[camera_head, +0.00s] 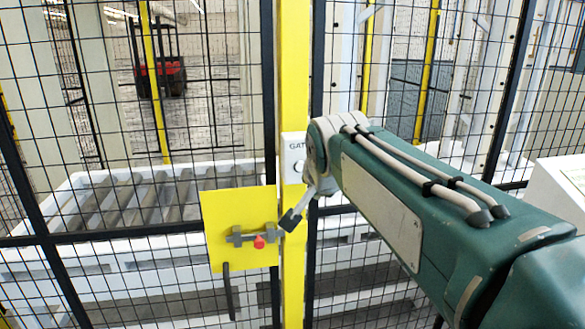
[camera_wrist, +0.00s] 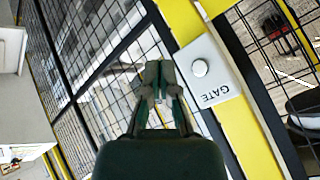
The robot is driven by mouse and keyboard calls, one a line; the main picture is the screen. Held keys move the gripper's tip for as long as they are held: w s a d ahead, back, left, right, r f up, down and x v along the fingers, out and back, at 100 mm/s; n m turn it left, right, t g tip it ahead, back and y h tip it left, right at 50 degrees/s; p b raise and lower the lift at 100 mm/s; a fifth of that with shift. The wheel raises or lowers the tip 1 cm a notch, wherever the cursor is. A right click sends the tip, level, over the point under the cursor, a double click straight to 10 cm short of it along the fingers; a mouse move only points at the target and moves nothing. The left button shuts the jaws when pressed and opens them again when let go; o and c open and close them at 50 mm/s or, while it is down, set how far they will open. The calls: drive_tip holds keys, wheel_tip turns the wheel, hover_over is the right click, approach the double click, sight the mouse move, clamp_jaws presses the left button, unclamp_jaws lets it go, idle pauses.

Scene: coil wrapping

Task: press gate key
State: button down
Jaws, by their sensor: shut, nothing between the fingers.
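The gate key is a round pale button (camera_wrist: 200,67) on a light grey plate marked GATE (camera_wrist: 212,88), fixed to the yellow post. In the head view the plate (camera_head: 292,146) is partly hidden by my arm. In the wrist view my gripper (camera_wrist: 158,68) is shut and empty. Its tips lie just left of the plate in the picture, beside the button and not over it. In the head view the gripper (camera_head: 290,221) points down in front of the yellow post, below the plate. I cannot tell the gap between tips and plate.
A yellow panel (camera_head: 222,225) with a grey latch (camera_head: 250,237) and red knob (camera_head: 259,242) sits left of the post (camera_head: 294,75). Black wire mesh fence stands on both sides. Behind it are a white rack (camera_head: 80,190) and a red vehicle (camera_head: 160,76).

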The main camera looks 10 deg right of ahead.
sight(303, 169)
drive_tip(key=w, duration=0.8)
drive_tip(key=shift+w, duration=0.25)
idle(1.2)
drive_tip(key=shift+w+d, duration=0.1)
drive_tip(key=shift+w, duration=0.55)
idle(0.7)
drive_tip(key=shift+s+r, duration=0.1)
drive_tip(key=shift+s, duration=0.75)
drive_tip(key=s, duration=0.5)
idle(0.4)
